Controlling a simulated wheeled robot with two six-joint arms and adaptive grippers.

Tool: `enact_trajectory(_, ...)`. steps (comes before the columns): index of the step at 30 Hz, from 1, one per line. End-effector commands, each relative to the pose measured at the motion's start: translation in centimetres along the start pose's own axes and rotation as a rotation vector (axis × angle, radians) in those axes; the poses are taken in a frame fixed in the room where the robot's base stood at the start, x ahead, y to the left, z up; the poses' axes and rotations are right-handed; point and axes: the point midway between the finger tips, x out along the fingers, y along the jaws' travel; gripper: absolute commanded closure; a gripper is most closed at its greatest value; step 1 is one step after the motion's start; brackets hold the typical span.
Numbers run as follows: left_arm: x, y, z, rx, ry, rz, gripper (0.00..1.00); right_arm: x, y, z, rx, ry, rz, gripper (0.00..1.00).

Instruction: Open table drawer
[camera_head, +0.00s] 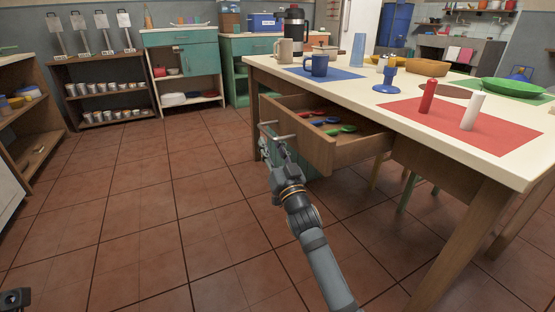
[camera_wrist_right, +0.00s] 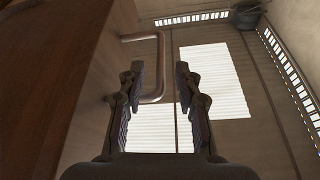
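The wooden table drawer (camera_head: 318,150) stands pulled out from the table (camera_head: 420,110), with its inside showing. Red, blue and green utensils (camera_head: 340,130) lie in it. Its metal bar handle (camera_head: 281,138) is on the front face; it also shows in the right wrist view (camera_wrist_right: 160,60). My right gripper (camera_wrist_right: 160,75) is at the handle, its two fingers apart with the bar between them. Clear gaps show in the wrist view, so it is not clamped. In the head view the right gripper (camera_head: 271,140) partly covers the handle. A small dark part of my left gripper (camera_head: 14,299) shows at the bottom left corner.
A table leg (camera_head: 462,245) stands right of my right arm. Tiled floor (camera_head: 150,210) left of the drawer is clear.

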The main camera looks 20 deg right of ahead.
Motion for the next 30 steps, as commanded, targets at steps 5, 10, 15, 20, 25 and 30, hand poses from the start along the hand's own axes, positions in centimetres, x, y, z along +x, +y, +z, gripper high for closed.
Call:
enact_trajectory(5, 0.0, 0.0, 0.0, 0.0, 0.0, -0.001, 0.6, -4.4, 0.0, 0.1, -0.001, -0.004, 0.0, 0.66)
enact_trajectory(10, 0.0, 0.0, 0.0, 0.0, 0.0, -0.002, 0.6, -6.4, 0.0, 0.0, -0.001, -0.001, 0.0, 0.66)
enact_trajectory(15, 0.0, 0.0, 0.0, 0.0, 0.0, -0.002, 0.6, -6.9, 0.0, 0.0, 0.002, 0.001, -0.001, 0.66)
enact_trajectory(20, 0.0, 0.0, 0.0, 0.0, 0.0, -0.002, 0.6, -6.9, 0.0, 0.0, 0.002, 0.001, -0.001, 0.66)
enact_trajectory(25, 0.0, 0.0, 0.0, 0.0, -0.001, -0.002, 0.6, -6.9, 0.0, 0.0, 0.001, 0.0, 0.0, 0.66)
enact_trajectory(30, 1.1, -0.3, 2.3, -0.01, -0.116, -0.009, 0.6, -7.4, -0.6, -1.0, -0.015, -0.026, -0.012, 0.66)
